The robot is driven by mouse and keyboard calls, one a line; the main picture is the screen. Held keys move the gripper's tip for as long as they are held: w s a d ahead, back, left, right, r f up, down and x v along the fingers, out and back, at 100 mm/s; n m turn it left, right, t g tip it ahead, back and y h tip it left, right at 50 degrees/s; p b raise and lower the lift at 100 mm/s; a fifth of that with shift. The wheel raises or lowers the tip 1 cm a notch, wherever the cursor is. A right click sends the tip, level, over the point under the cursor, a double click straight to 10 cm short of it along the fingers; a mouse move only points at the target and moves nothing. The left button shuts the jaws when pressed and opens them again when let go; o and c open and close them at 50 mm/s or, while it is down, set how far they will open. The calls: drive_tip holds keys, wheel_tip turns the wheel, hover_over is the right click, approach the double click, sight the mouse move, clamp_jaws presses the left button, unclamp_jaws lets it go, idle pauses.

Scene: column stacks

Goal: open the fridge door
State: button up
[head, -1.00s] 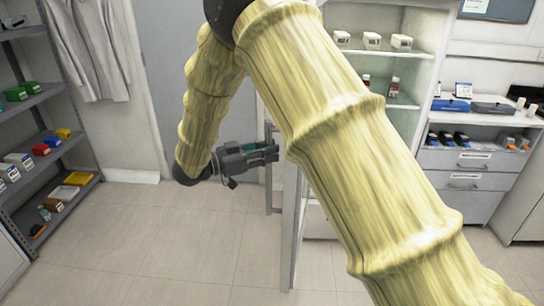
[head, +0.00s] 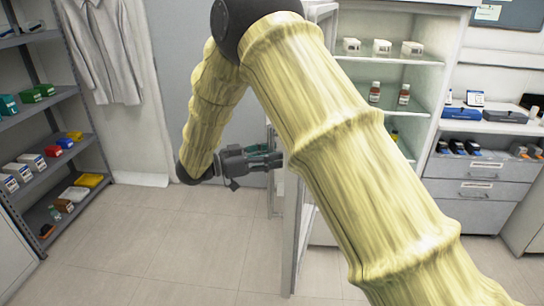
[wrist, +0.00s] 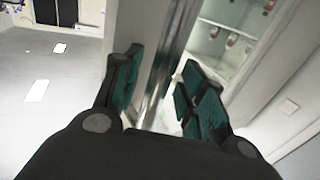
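The fridge (head: 432,90) stands at the upper middle right of the head view, its lit shelves showing. Its door (head: 293,250) stands swung open towards me, seen nearly edge-on and partly hidden behind my arm. A vertical handle (head: 270,200) is on the door's left side. My gripper (head: 272,162) is at the handle's upper part. In the wrist view the two teal-padded fingers of my gripper (wrist: 160,95) are apart, on either side of a grey upright bar (wrist: 172,50).
Small white boxes (head: 382,47) and bottles (head: 375,92) stand on the fridge shelves. A drawer cabinet (head: 470,192) is on the right, a loaded grey shelf rack (head: 45,110) on the left. The floor (head: 170,245) between the rack and the door is clear.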

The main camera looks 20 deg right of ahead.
drive_tip(key=shift+a, duration=0.1)
drive_tip(key=a, duration=1.2)
drive_tip(key=shift+s, duration=0.15)
